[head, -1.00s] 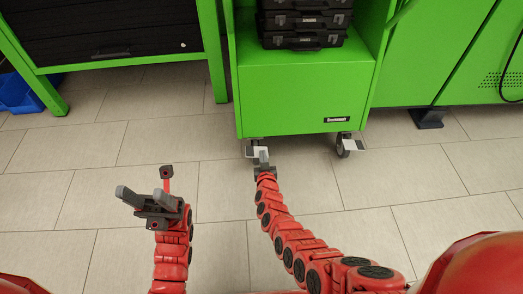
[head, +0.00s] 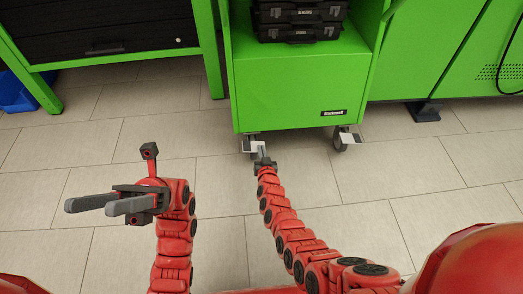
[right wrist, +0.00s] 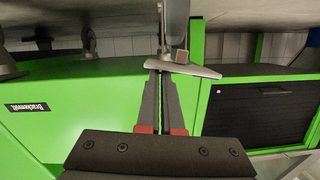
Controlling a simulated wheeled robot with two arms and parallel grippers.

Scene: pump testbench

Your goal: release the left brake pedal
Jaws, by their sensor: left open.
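The left brake pedal (head: 249,146) is a pale metal plate at the left front caster of the green cart.
The green cart (head: 290,90) carries black cases (head: 300,18). Its right front caster has another pedal (head: 350,138). A green-framed workbench (head: 110,60) with a dark drawer and a blue bin (head: 18,95) stand at the left. Tiled floor in front is clear.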

